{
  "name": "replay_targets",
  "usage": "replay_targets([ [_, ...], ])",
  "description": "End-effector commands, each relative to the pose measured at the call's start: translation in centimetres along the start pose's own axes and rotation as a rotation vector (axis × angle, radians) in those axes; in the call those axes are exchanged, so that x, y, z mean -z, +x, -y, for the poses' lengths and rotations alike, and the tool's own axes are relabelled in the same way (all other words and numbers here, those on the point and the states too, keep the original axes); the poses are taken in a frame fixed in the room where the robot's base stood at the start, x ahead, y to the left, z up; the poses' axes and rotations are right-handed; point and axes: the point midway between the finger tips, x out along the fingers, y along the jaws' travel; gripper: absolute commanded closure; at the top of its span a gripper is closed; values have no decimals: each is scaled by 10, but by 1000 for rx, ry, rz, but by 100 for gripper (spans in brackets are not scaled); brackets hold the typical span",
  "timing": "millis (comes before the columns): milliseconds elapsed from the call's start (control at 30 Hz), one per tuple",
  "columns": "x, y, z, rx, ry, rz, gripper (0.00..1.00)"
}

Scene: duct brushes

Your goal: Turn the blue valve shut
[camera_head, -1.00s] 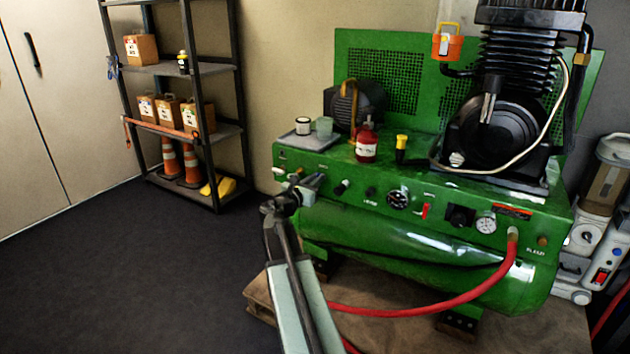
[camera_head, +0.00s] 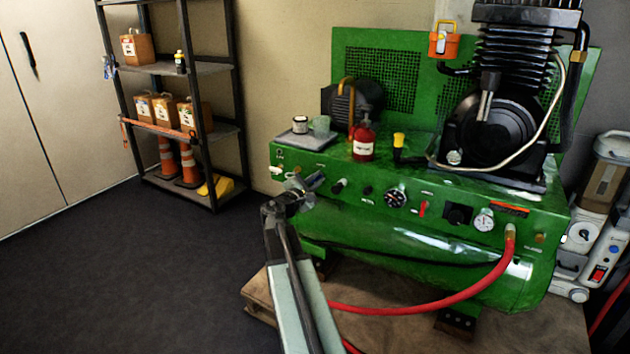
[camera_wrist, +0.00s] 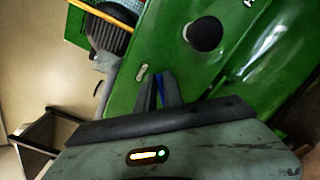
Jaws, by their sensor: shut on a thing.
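The green compressor (camera_head: 420,240) fills the right half of the head view, with knobs and gauges along its front panel. My gripper (camera_head: 314,183) is at the left end of that panel. In the wrist view, a narrow strip of the blue valve (camera_wrist: 160,90) shows between the two dark fingers of my gripper (camera_wrist: 168,88), which are shut on it. Most of the valve is hidden by the fingers, and its turn angle cannot be told. In the head view the gripper covers it.
A black knob (camera_head: 339,186) sits just right of my gripper; it is large in the wrist view (camera_wrist: 203,34). A red bottle (camera_head: 363,140) and a grey tray (camera_head: 292,142) stand on the compressor's top. A red hose (camera_head: 440,304) hangs in front. Floor at left is clear.

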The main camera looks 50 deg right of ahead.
Motion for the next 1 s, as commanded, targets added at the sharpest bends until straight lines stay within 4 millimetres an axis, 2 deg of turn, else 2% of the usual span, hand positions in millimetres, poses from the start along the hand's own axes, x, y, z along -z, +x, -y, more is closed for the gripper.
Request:
replay_targets([
  [600, 3, 0, 8, 2, 536, -1, 100],
  [1000, 5, -1, 8, 1, 700, -4, 100],
])
